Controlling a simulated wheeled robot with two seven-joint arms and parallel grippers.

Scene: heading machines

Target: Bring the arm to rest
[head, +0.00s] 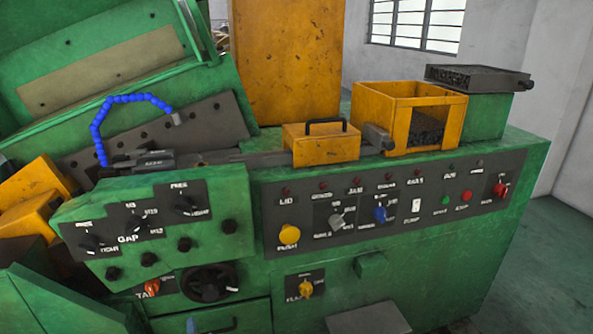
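Neither of my arms nor grippers shows in the head view. A green heading machine (400,265) fills most of the view. Its dark control panel (360,222) carries a yellow push button (289,235), a grey knob (336,222), a blue knob (380,214), a white switch (416,205) and a red knob (500,190). A second panel (140,219) at the left has black knobs and the label GAP.
A yellow box with a black handle (320,150) and an open yellow frame (385,100) stand on top. A blue segmented hose (130,98) arches at the left. A dark tray (478,78) sits at the back right. Bare floor (550,260) shows at the right.

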